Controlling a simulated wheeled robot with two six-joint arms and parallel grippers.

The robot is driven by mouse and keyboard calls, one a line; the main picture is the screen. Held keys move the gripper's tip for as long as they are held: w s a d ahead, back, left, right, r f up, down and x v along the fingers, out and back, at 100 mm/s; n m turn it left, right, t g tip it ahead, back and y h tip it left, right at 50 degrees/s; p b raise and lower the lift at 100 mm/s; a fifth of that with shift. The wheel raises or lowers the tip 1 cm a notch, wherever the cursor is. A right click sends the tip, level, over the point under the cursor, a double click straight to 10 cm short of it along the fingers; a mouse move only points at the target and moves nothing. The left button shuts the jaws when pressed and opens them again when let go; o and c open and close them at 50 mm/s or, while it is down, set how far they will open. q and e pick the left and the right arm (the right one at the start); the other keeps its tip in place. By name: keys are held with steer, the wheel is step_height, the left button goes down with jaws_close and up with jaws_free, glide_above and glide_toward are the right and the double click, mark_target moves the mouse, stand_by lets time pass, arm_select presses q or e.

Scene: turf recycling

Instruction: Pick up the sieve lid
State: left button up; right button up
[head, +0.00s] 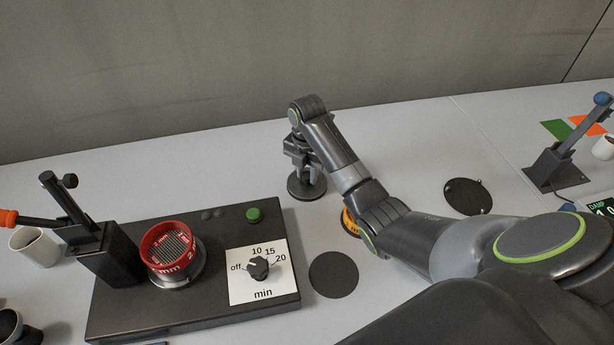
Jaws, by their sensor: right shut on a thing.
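The sieve lid (306,190) is a dark round disc on the grey table at the back middle, behind the shaker. My right gripper (309,173) points down over it and is shut on its upper middle part. The jaws hide the part gripped. I cannot tell whether the lid rests on the table or hangs just above it. A red sieve (168,245) sits on the black shaker base (205,312) at the left. My left gripper is not in view.
A dial panel (240,288) and a black lever clamp (100,245) are on the shaker. A flat black disc (334,275) lies right of it. An orange-rimmed thing (349,222) is partly behind my right arm. A dark pinned plate (468,197) and a lever stand (555,170) are right.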

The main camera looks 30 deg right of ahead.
mark_target(307, 174)
step_height(307, 174, up, 6)
steer(key=shift+w+f+p, duration=0.1)
steer(key=shift+p, duration=0.8)
step_height(307, 174, up, 3)
steer(key=p, duration=0.3)
steer(key=shift+f, duration=0.15)
steer(key=shift+r+p, duration=0.6)
